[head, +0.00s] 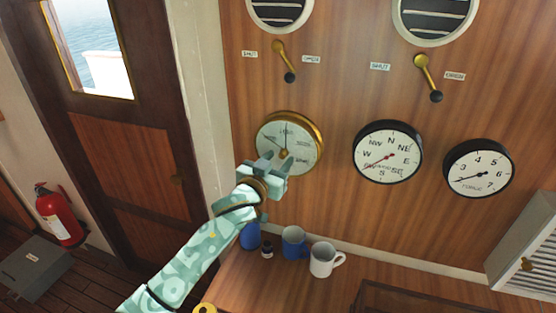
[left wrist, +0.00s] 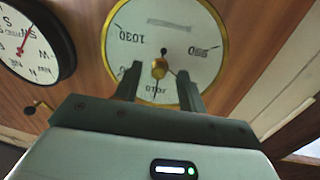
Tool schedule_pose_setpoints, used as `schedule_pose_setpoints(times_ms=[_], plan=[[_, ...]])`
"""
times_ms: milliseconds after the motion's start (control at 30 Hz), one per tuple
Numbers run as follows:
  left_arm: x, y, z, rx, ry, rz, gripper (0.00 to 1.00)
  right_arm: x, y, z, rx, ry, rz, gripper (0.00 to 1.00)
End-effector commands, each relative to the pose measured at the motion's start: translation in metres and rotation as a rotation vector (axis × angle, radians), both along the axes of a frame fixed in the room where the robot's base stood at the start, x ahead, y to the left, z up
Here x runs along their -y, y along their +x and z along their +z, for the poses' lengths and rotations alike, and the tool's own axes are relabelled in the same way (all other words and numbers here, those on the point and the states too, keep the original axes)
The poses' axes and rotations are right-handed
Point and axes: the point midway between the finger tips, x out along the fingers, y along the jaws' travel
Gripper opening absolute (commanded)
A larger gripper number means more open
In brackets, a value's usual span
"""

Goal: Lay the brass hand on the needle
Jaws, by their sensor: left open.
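The brass-rimmed barometer (head: 303,134) hangs on the wooden wall in the head view. It fills the upper middle of the left wrist view (left wrist: 185,30), upside down. Its brass hand shows there as a round brass knob (left wrist: 159,69) near the dial's centre. A thin dark needle (head: 286,136) runs from the centre towards the top of the dial in the head view. The fingers hide part of the lower dial, and I cannot tell the exact angle between hand and needle. My left gripper (head: 275,161) is open at the dial, its fingers (left wrist: 159,76) on either side of the knob.
A compass dial (head: 388,152) and a further gauge (head: 479,168) hang to the right. Two brass levers (head: 280,58) (head: 424,73) are above. Below, a counter (head: 270,290) holds a blue mug (head: 294,243), a white mug (head: 321,260) and a small jar (head: 267,250).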

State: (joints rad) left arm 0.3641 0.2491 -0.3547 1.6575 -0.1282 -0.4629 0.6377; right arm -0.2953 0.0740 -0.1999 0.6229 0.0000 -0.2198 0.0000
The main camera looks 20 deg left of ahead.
Motion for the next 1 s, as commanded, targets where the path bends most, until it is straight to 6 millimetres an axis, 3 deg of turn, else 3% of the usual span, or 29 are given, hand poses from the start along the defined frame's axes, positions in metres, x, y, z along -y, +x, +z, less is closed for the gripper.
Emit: schedule_pose_setpoints(times_ms=[333, 500, 1000], plan=[[0.001, 0.006, 0.0, 0.0, 0.0, -0.001, 0.41, 0.004, -0.005, 0.0, -0.007, -0.006, 0.001, 0.0], [0.001, 0.005, 0.0, 0.0, 0.0, -0.001, 0.0, 0.006, -0.005, 0.0, -0.008, -0.008, 0.002, 0.0], [0.001, 0.005, 0.002, 0.001, 0.1, 0.001, 0.0, 0.006, -0.005, 0.014, -0.008, -0.008, 0.003, 0.0]])
